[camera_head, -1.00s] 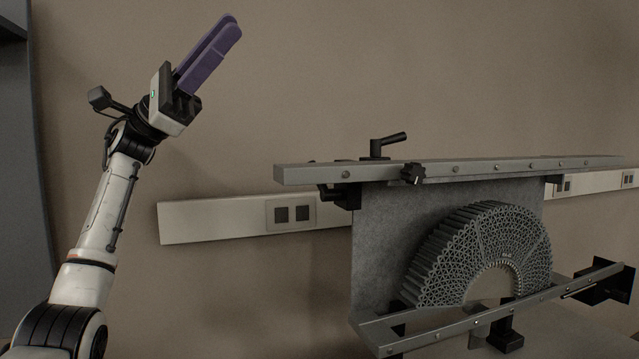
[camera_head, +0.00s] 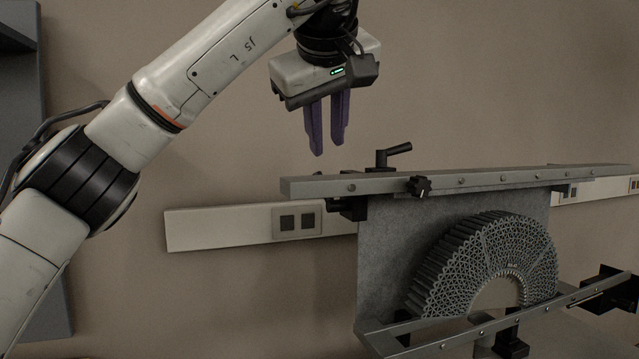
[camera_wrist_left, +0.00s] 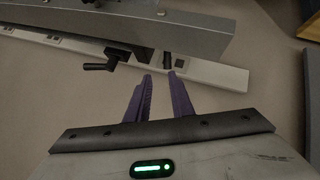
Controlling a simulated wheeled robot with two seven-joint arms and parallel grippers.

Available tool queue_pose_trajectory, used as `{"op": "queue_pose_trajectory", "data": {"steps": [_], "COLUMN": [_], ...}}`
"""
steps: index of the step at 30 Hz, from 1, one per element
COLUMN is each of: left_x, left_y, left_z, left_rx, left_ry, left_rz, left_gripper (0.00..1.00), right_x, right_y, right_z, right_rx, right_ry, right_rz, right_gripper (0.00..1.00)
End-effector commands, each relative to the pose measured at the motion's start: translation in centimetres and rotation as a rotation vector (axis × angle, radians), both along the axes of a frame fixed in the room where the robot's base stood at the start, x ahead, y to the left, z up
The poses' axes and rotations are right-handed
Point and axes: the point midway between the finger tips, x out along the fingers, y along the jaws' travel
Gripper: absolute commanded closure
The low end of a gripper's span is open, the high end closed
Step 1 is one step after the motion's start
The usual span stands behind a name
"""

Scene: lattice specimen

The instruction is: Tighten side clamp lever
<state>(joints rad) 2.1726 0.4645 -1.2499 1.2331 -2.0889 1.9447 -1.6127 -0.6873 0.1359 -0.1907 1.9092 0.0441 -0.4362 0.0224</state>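The fixture has a grey upper rail (camera_head: 465,182). A black lever (camera_head: 393,154) stands on top of the rail, its handle pointing right. A black clamp part (camera_head: 342,208) sits below the rail's left end, partly hidden, and a black knob (camera_head: 420,187) is on its front face. My left gripper (camera_head: 328,146) has purple fingers pointing down, a little apart and empty, above the rail's left end. My right gripper is out of view.
A grey arch-shaped lattice specimen (camera_head: 480,258) stands before a grey plate (camera_head: 385,255), behind a lower rail (camera_head: 450,340). A white wall channel with sockets (camera_head: 215,229) runs behind. Open space surrounds the gripper above the rail.

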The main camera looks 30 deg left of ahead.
Motion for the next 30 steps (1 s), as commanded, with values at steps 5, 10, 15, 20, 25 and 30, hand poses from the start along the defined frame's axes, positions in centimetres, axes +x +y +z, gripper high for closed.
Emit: {"op": "queue_pose_trajectory", "data": {"steps": [5, 10, 15, 20, 25, 30], "left_x": [-0.1, 1.5, 3.6, 5.1, 6.0, 6.1], "left_y": [0.4, 1.4, 2.6, 3.5, 4.0, 4.1], "left_z": [-2.3, -4.1, -6.2, -7.8, -8.6, -8.8], "left_rx": [0.094, 0.093, 0.092, 0.091, 0.092, 0.092], "left_ry": [0.078, 0.082, 0.082, 0.080, 0.077, 0.077], "left_rz": [-0.026, -0.028, -0.028, -0.029, -0.029, -0.029], "left_gripper": [0.79, 0.79, 0.79, 0.79, 0.79, 0.79], "right_x": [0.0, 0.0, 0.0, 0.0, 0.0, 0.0], "right_y": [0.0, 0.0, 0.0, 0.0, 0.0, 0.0], "right_z": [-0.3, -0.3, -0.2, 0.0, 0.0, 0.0], "right_rx": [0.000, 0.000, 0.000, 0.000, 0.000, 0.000], "right_ry": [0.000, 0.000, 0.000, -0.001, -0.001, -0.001], "right_rz": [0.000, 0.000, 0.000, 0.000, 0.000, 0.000], "right_gripper": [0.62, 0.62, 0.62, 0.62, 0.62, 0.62]}}
